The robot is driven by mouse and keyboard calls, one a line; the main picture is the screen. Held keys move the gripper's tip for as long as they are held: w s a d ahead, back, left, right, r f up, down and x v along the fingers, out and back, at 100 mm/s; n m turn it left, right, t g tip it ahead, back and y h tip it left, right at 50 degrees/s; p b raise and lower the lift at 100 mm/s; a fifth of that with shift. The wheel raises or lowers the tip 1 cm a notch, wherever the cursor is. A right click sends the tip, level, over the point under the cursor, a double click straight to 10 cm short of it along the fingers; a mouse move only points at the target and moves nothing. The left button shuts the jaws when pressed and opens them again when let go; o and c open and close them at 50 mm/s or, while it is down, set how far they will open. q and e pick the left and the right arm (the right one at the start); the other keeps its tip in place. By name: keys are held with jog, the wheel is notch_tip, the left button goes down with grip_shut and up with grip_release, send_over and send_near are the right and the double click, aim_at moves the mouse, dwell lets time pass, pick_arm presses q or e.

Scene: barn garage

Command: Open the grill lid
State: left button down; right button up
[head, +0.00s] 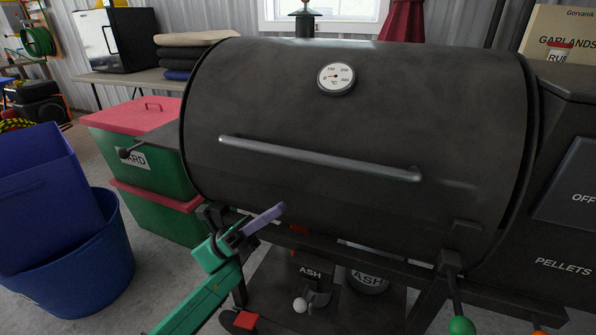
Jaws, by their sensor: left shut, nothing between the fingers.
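The black barrel-shaped grill lid (270,95) fills the middle of the view and is closed. A long metal handle bar (318,158) runs across its front, tilted slightly down to the right. A round dial thermometer (336,78) sits above the handle. My left gripper (278,210), with purple fingers on a green arm, is shut and empty. In the picture it is below the handle's left end, in front of the lid's lower edge, and apart from the handle. My right gripper is not in view.
Green bins with red lids (150,113) stand left of the grill, and blue tubs (75,265) at the far left. A pellet hopper (568,180) adjoins the grill's right side. Ash containers (368,281) sit below. Folded cloths (190,52) lie on a table behind.

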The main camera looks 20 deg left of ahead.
aim_at(297, 177)
pick_arm(q)
jog(key=d+r, duration=0.1)
jog(key=r, duration=0.1)
jog(key=d+r+p, duration=0.1)
jog(key=r, duration=0.1)
jog(key=w+d+r, duration=0.1)
jog(key=d+r, duration=0.1)
jog(key=r, duration=0.1)
jog(key=shift+w+d+p, duration=0.1)
jog(key=shift+p, duration=0.2)
jog(key=shift+w+r, duration=0.1)
jog(key=shift+r, duration=0.3)
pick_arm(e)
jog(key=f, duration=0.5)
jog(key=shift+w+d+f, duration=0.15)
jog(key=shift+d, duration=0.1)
pick_arm(q)
jog(key=shift+r+t, duration=0.1)
jog(key=shift+t, duration=0.2)
